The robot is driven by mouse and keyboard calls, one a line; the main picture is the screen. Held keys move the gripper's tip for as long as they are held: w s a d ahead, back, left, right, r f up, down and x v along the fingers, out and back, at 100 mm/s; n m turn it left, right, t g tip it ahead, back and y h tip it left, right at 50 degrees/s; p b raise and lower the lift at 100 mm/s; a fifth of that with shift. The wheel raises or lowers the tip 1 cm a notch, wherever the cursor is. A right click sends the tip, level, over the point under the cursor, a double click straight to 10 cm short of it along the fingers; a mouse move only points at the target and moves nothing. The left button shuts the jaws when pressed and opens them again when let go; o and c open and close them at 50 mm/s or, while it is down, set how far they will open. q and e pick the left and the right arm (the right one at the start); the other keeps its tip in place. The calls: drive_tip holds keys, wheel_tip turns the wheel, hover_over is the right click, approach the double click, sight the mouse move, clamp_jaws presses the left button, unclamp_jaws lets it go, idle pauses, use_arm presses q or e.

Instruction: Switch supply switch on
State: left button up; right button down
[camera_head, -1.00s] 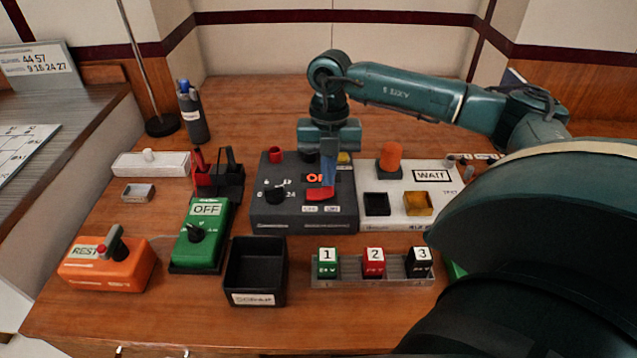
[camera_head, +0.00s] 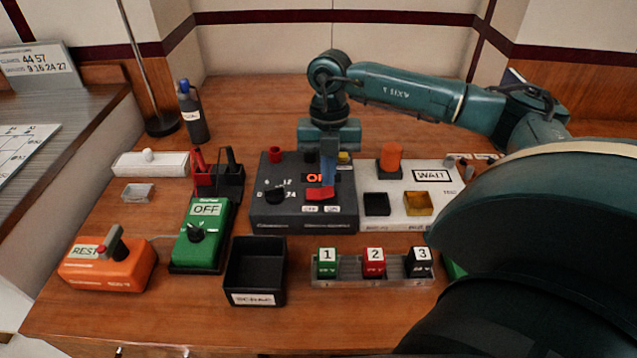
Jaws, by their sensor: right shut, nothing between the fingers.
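A dark grey supply box (camera_head: 275,219) stands in the middle of the table. It has a black knob on its left and a red rocker switch (camera_head: 317,194) on its right, above two small white labels. A small display (camera_head: 315,178) above the rocker glows red; its text is partly hidden and seems to begin "OF". My right gripper (camera_head: 328,182) points down over the box, shut and empty, with its blue fingertips at the rocker. I cannot tell whether they press on it. My left gripper is not in view.
Left are a green box marked OFF (camera_head: 205,240), an orange box (camera_head: 100,270) and an empty black bin (camera_head: 256,262). Right is a white panel marked WAIT (camera_head: 400,218). My right arm covers the right side.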

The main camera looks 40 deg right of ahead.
sight(328, 190)
drive_tip(key=shift+f+b, duration=0.7)
drive_tip(key=shift+f, duration=0.45)
idle(0.6)
drive_tip(key=shift+r, duration=0.1)
wheel_tip(328, 190, up, 7)
drive_tip(key=p, duration=0.6)
idle(0.6)
